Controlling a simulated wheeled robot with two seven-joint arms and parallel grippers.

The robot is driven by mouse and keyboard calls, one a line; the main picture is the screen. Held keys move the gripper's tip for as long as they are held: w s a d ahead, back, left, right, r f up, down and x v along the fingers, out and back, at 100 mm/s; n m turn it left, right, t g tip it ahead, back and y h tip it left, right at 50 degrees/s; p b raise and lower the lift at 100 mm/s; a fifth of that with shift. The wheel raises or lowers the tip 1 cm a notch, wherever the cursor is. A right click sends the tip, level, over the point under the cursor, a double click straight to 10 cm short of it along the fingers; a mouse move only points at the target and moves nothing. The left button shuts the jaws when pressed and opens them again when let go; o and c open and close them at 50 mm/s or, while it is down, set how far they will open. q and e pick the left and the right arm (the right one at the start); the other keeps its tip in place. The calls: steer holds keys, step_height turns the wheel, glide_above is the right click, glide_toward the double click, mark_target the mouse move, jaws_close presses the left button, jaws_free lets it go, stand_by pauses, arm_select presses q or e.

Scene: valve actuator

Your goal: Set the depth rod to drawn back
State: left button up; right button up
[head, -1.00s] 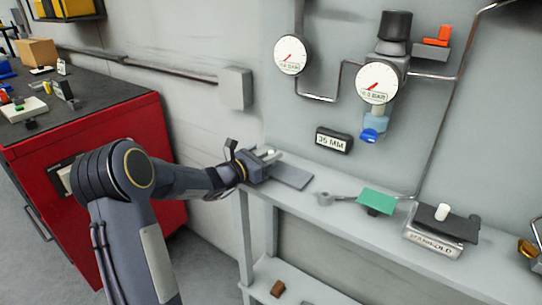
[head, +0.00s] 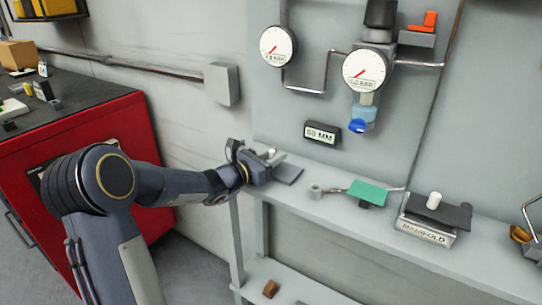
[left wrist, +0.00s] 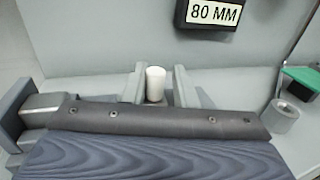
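My left gripper (head: 268,160) is at the left end of the wall shelf, over a dark flat plate (head: 289,174). In the left wrist view its two grey fingers (left wrist: 158,88) stand on either side of a white upright peg (left wrist: 156,84), close about it. The peg seems to belong to the depth rod; the rod itself is mostly hidden by the gripper. A black display (head: 322,133) on the wall above reads 80 MM, clearest in the left wrist view (left wrist: 214,13). My right gripper is not in view.
Right along the shelf (head: 290,199) stand a grey ring (head: 315,191), a green block (head: 367,192) and a manifold box (head: 427,231) with a white peg. Two gauges (head: 278,46) and pipes are on the wall above. A red cabinet (head: 150,140) stands at left.

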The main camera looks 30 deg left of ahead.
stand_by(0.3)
arm_select(q)
steer(key=v, duration=0.7)
steer(key=shift+s+a, duration=0.1)
steer(key=shift+s, duration=0.3)
steer(key=shift+r, duration=0.1)
steer(key=s+d+r+m+g+h+p, duration=0.2)
steer(key=s+d+r+m+g, duration=0.15)
steer(key=s+d+m, duration=0.4)
steer(key=s+d+r+m+g+h+p, duration=0.2)
steer(key=s+d+r+m+g+p, duration=0.15)
steer(key=s+d+m, duration=0.35)
steer(key=s+f+m+g+y+p, duration=0.2)
steer(key=s+m+y, duration=0.1)
steer(key=s+m, duration=0.4)
steer(key=s+f+m+g+y+p, duration=0.1)
steer(key=s+f+m+g+y, duration=0.1)
steer(key=s+m, duration=0.6)
steer(key=shift+s+f+m+y+p, duration=0.15)
steer(key=shift+f+m+y+p, duration=0.25)
steer(key=shift+y, duration=0.3)
